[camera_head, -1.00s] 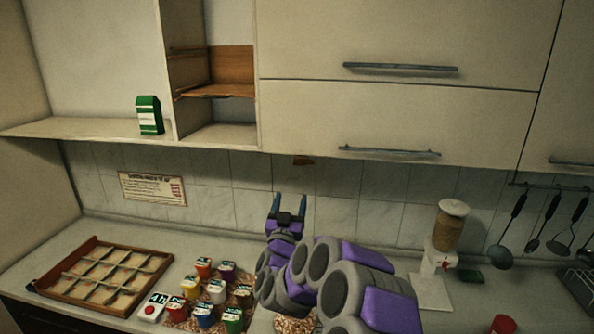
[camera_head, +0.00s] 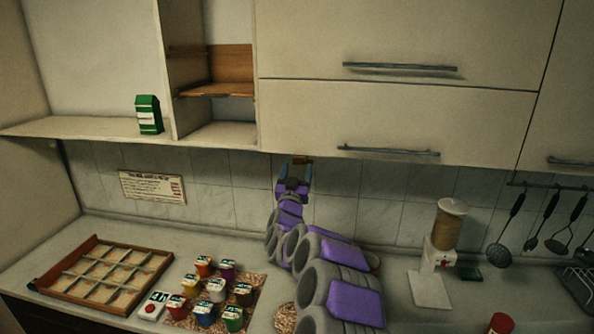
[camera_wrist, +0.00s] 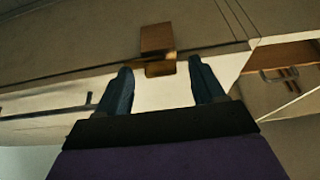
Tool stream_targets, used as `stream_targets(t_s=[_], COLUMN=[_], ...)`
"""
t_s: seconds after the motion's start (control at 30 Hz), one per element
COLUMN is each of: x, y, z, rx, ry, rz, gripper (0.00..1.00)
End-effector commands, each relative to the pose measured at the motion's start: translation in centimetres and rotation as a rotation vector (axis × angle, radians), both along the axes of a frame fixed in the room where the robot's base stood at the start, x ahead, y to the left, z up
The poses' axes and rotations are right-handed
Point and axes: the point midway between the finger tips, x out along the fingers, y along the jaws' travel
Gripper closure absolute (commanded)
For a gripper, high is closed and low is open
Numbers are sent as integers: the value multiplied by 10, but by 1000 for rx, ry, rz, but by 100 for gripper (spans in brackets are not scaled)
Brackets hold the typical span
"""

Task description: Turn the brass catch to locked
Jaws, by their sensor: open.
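The brass catch (camera_wrist: 157,48) sits at the lower edge of the closed cabinet, ahead of my gripper in the wrist view. It also shows small in the head view (camera_head: 302,159), just above the fingertips. My gripper (camera_head: 295,168) is raised in front of the tiles, under the cabinet. In the wrist view my gripper (camera_wrist: 160,82) is open, with one dark blue finger on each side of the catch's lower part. The jaws hold nothing. I cannot tell whether the fingers touch the catch or which way it is turned.
Cabinet doors (camera_head: 350,120) with bar handles hang above. A green carton (camera_head: 149,115) stands on the left shelf. Several small pots (camera_head: 215,290) and a divided wooden tray (camera_head: 105,272) are on the counter. A dispenser (camera_head: 442,240) and hanging utensils (camera_head: 540,230) are at the right.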

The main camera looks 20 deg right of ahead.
Motion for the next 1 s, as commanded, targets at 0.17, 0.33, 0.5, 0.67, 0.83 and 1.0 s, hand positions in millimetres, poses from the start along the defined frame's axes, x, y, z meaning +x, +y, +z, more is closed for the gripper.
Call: stream_targets(t_s=[0.17,0.33,0.5,0.67,0.83,1.0], x=[5,6,6,6,6,6], y=[-4,-4,-4,-4,-4,-4], z=[4,3,3,3,3,3], rx=[-1,0,0,-1,-1,-1], ry=[-2,0,0,1,1,1], rz=[-1,0,0,1,1,1], gripper=[32,32,36,51,67,84])
